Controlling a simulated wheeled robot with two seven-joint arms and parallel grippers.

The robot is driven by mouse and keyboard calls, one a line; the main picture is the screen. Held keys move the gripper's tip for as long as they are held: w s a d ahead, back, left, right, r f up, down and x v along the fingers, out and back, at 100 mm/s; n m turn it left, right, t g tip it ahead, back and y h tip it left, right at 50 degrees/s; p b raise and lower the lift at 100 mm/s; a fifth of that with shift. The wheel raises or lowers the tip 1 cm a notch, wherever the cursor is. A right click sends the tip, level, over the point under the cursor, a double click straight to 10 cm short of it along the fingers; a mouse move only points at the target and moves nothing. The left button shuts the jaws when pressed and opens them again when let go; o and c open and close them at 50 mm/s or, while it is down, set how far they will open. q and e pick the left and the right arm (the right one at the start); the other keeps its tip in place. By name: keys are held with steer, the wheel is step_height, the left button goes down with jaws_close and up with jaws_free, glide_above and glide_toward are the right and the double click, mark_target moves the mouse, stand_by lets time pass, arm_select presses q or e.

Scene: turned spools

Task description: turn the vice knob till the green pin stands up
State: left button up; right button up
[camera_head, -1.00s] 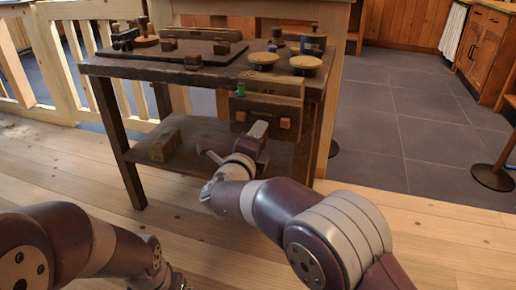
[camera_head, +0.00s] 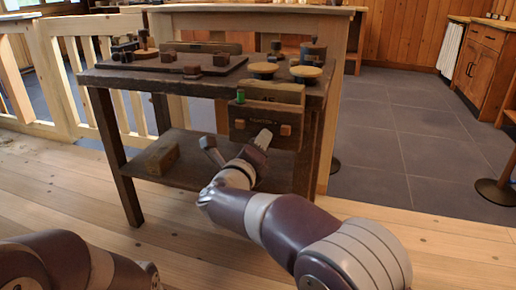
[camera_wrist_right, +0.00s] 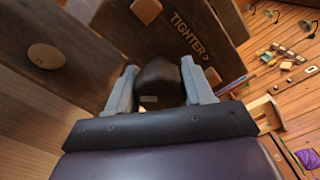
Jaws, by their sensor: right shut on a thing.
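The dark wooden vice (camera_head: 240,131) is on the front right of the workbench, with "TIGHTER" lettering on its face. A short green pin (camera_head: 240,96) shows at its top left; how far it stands up is hard to tell. My right gripper (camera_head: 264,138) is at the vice's front. In the right wrist view, its two grey fingers (camera_wrist_right: 159,70) are shut on the dark vice knob (camera_wrist_right: 160,84), one on each side. In the head view the gripper hides the knob. My left gripper is out of view; only part of that arm shows at lower left.
The workbench (camera_head: 160,82) holds a dark board (camera_head: 165,68), round pale discs (camera_head: 306,72) and small blocks. A wooden block (camera_head: 162,160) lies on the lower shelf (camera_head: 200,176). A pale railing stands at left. Open floor lies right of the bench.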

steer(key=shift+a, duration=0.25)
steer(key=o, duration=0.8)
steer(key=shift+o, duration=1)
steer(key=shift+s+a, duration=0.1)
steer(key=shift+a, duration=0.05)
steer(key=shift+r, duration=0.1)
steer(key=shift+s+r+p, duration=0.1)
steer(key=shift+s+p, duration=0.25)
steer(key=shift+s, duration=0.05)
steer(key=p+v, duration=0.4)
steer(key=v, duration=0.7)
steer(key=shift+s+p, duration=0.3)
steer(key=shift+s, duration=0.05)
steer(key=shift+a, duration=0.1)
